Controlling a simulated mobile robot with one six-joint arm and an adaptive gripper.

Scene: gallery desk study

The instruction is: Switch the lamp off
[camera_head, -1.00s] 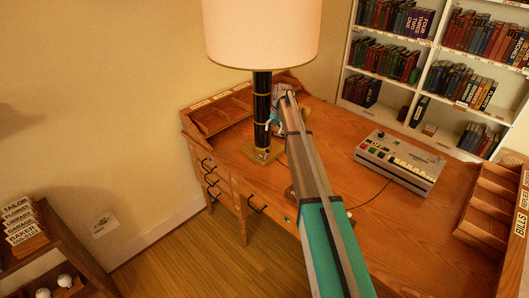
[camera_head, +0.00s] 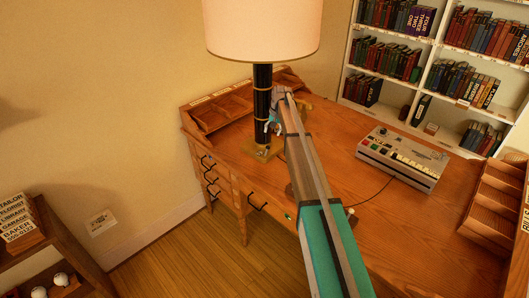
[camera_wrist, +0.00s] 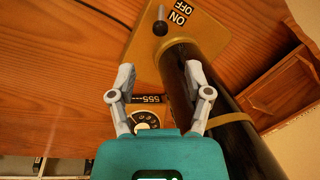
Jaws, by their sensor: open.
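The lamp has a black stem (camera_head: 262,103) with gold bands, a cream shade (camera_head: 263,28) that looks lit, and a square brass base (camera_head: 261,150) on the desk. The wrist view shows the base (camera_wrist: 216,22) with a small dark toggle switch (camera_wrist: 160,22) beside a label reading ON and OFF. My gripper (camera_head: 272,126) is beside the stem, above the base, partly hidden by my arm. In the wrist view my gripper (camera_wrist: 164,82) is open with nothing between its fingers, and the switch is ahead of the fingertips, apart from them. The stem is close to the right finger.
A grey console with keys (camera_head: 402,160) stands on the desk (camera_head: 350,120). Wooden letter trays (camera_head: 222,108) line the desk's back left. A bookshelf (camera_head: 397,97) stands behind.

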